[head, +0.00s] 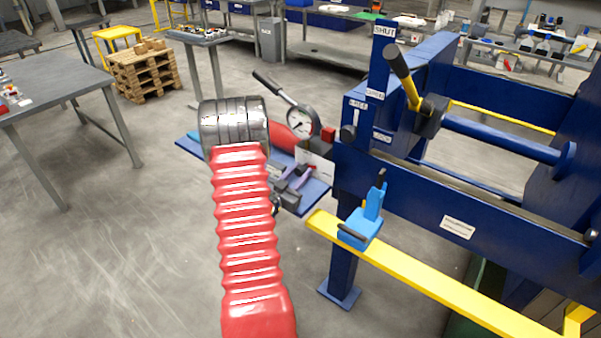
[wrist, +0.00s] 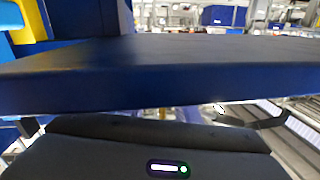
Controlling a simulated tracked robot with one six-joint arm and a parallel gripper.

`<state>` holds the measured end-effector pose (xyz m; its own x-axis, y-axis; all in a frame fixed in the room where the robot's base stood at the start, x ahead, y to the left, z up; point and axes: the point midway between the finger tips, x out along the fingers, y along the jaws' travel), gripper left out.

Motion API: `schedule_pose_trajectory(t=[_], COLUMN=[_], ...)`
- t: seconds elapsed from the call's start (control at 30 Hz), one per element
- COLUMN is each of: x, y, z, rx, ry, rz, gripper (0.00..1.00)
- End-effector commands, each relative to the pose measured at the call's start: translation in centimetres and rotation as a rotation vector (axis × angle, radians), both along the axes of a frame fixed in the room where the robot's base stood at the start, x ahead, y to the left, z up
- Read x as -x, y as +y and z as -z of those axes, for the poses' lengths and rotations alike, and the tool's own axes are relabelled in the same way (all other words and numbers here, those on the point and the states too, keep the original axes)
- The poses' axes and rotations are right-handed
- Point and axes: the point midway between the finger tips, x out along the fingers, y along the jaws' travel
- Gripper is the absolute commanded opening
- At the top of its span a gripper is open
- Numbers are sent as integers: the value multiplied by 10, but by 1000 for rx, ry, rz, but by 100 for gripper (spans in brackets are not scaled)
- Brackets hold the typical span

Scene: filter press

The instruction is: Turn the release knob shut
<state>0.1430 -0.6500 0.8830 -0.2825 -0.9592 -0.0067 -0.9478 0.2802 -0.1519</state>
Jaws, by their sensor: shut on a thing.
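The hand pump lies on a blue shelf (head: 190,147) at the press's left end, with a red cylinder (head: 291,135), a round gauge (head: 301,122) and a long lever (head: 272,86). My gripper (head: 299,184), dark with purple fingers, is at the front of the pump block beside a white label plate (head: 315,164). It is shut on what seems to be the release knob, which the fingers hide. I cannot read the knob's angle. In the wrist view a blue plate edge (wrist: 150,88) fills the middle, above a dark housing; fingertips and knob are not visible there.
The press's blue frame and a yellow rail (head: 430,283) stand close on the right. A yellow-handled lever (head: 405,75) and a light-blue bracket (head: 362,226) stick out from it. A grey table (head: 50,88) stands left, with open floor between.

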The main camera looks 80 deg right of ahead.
Motion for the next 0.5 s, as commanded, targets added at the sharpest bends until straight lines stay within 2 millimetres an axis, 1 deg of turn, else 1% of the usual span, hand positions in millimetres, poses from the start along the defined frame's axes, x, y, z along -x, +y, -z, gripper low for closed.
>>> schedule_pose_trajectory(t=[0.5], x=[0], y=[2], z=[1], rx=[-128], ry=[296], rz=[-1], gripper=[7])
